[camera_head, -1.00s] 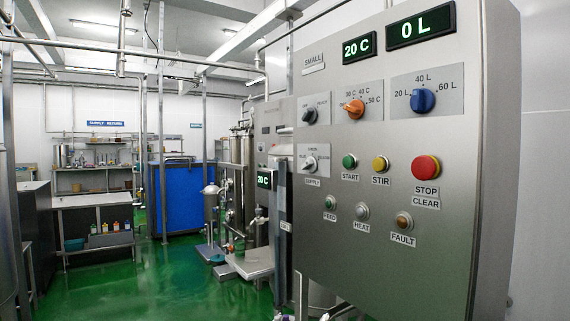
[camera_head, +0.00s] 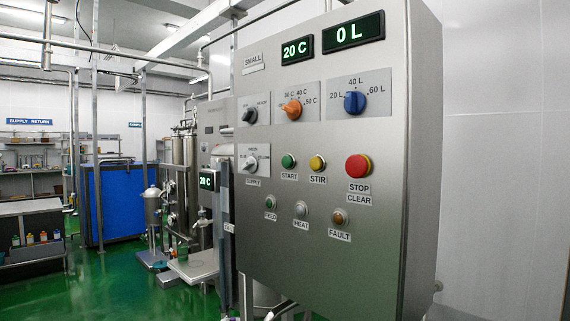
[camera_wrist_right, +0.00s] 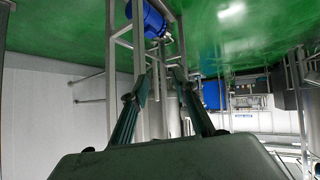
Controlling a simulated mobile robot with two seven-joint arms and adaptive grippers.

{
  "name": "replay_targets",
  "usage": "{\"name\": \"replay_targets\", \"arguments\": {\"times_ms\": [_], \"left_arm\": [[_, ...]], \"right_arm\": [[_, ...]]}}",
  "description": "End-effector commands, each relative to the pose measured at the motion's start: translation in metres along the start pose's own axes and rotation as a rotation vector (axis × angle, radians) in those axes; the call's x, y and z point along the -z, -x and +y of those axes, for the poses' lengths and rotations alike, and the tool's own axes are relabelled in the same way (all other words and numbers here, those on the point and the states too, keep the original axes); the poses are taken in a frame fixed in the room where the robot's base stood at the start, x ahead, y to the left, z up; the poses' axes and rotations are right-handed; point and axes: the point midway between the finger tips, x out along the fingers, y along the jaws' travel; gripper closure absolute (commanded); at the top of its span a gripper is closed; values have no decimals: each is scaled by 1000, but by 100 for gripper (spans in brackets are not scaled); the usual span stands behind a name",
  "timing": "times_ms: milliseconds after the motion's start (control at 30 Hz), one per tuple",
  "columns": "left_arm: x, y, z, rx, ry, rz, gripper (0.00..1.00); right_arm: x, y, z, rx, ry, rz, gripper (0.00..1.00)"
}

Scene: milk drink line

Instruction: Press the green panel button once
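The green START button (camera_head: 289,161) sits on the grey control panel (camera_head: 330,265) in the head view, left of the yellow STIR button (camera_head: 317,163) and the red STOP/CLEAR button (camera_head: 358,166). A smaller green light marked FEED (camera_head: 270,202) is below it. My right gripper (camera_wrist_right: 161,72) shows in the right wrist view with its two fingers apart and nothing between them. The panel buttons are not identifiable in that view. My left gripper is in neither view.
The panel displays (camera_head: 346,34) read 20 C and 0 L. Selector knobs, including a blue one (camera_head: 354,103), are above the buttons. A blue cabinet (camera_head: 115,200) and steel tanks stand at the left. Green floor (camera_head: 100,285) lies open at the lower left.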

Motion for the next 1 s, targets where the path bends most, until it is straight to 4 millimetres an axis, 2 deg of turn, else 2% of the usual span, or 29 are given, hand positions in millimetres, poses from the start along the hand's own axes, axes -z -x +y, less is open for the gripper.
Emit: {"name": "replay_targets", "arguments": {"times_ms": [33,67,100,1000], "left_arm": [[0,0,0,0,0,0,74],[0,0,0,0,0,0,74],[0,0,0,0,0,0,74],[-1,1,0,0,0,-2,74]], "right_arm": [[1,0,0,0,0,1,89],[1,0,0,-1,0,2,96],[2,0,0,-1,0,3,100],[0,0,0,0,0,1,100]]}}
